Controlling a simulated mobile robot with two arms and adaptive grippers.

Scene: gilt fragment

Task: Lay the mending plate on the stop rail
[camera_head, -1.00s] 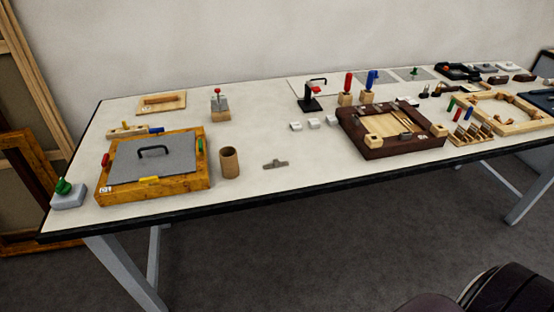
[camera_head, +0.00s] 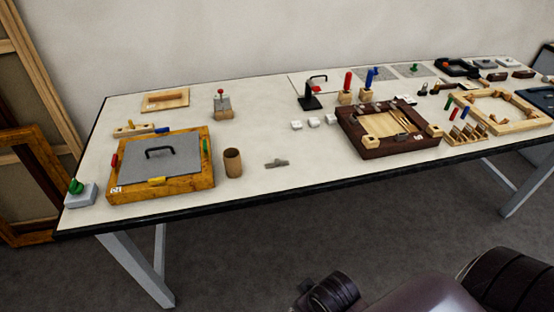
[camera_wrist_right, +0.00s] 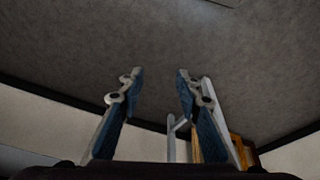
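A small flat grey metal piece (camera_head: 276,163) lies on the bare tabletop, right of the brown cup; it may be the mending plate, but it is too small to be sure. I cannot tell which thing is the stop rail. A dark wooden frame with raised rails (camera_head: 388,150) lies to the right of the metal piece. My right gripper's fingers (camera_wrist_right: 158,76) are spread apart with nothing between them in the right wrist view, with floor behind them. My right arm shows at the bottom right of the head view, in front of the table. My left gripper is not in view.
The long white table (camera_head: 270,190) has a dark front edge. A yellow wooden frame with a grey handled panel (camera_head: 160,158) and a brown cup (camera_head: 233,162) stand left. A black clamp-like stand (camera_head: 310,97) is at the back.

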